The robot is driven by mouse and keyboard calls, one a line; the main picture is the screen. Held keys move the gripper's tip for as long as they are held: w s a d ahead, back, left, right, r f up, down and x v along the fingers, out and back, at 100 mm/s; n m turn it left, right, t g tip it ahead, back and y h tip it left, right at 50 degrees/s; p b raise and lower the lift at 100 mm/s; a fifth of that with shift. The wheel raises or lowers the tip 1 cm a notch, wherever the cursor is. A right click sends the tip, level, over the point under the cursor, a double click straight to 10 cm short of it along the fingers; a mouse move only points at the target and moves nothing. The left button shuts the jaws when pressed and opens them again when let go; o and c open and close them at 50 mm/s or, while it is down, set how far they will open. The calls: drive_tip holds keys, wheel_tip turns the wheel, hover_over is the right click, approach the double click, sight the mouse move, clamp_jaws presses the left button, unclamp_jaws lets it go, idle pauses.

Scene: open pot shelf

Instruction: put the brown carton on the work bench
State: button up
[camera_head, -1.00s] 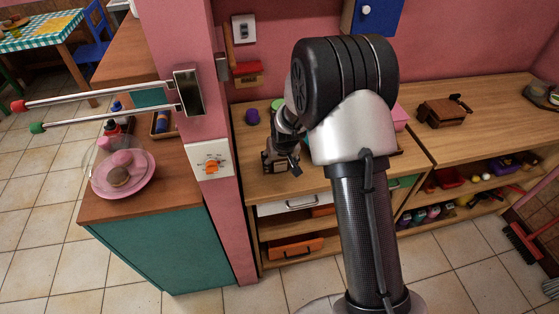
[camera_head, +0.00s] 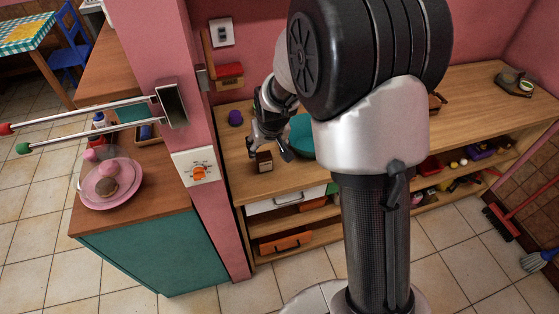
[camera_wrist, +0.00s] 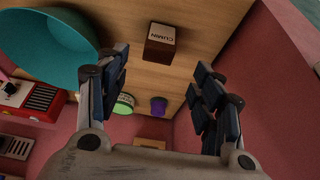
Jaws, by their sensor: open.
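The brown carton (camera_head: 264,161) is a small dark box with a pale label, standing on the wooden bench top (camera_head: 290,182) near its front left. In the wrist view the carton (camera_wrist: 160,50), its label reading "CUMIN", lies just past my fingertips, between their lines. My gripper (camera_head: 271,151) is open and empty, above and close behind the carton. Both spread fingers show in the wrist view (camera_wrist: 163,75). I cannot tell the exact gap between fingers and carton.
A teal bowl (camera_head: 301,138) stands right of my gripper. A purple cup (camera_head: 235,118) is at the back left; it also shows in the wrist view (camera_wrist: 158,106) beside a green-topped tin (camera_wrist: 124,104). A pink pillar (camera_head: 160,60) borders the bench's left. My arm hides the bench's middle.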

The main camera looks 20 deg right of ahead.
drive_tip(key=s+r, duration=0.7)
drive_tip(key=r, duration=0.3)
drive_tip(key=s+r, duration=0.4)
drive_tip(key=s, duration=0.8)
drive_tip(key=s+r, duration=0.3)
drive_tip(key=s, duration=0.9)
drive_tip(key=shift+s+d+r, duration=0.2)
drive_tip(key=shift+r, duration=0.15)
